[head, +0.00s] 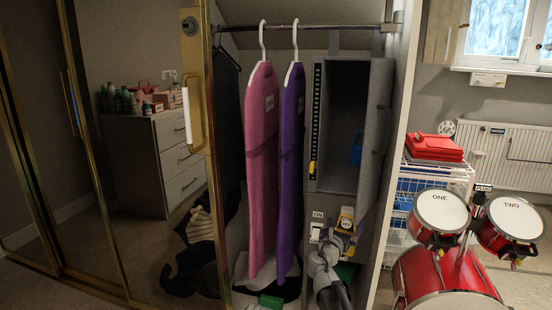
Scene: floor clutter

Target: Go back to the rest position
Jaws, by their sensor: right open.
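My right gripper (344,222) shows low in the open wardrobe, with yellow and dark parts at its end. It is open, and I see nothing held in it. My right arm (328,270) rises to it from the bottom edge. It stands just right of the hanging purple garment (290,170), apart from it as seen here. My left gripper is not in view.
A pink garment (261,170) hangs on the rail (345,27) beside the purple one. A grey open-fronted box (376,130) is above the gripper. A gold-framed mirror door (205,130) is on the left; a red drum kit (430,275) and wire drawers (430,172) are on the right.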

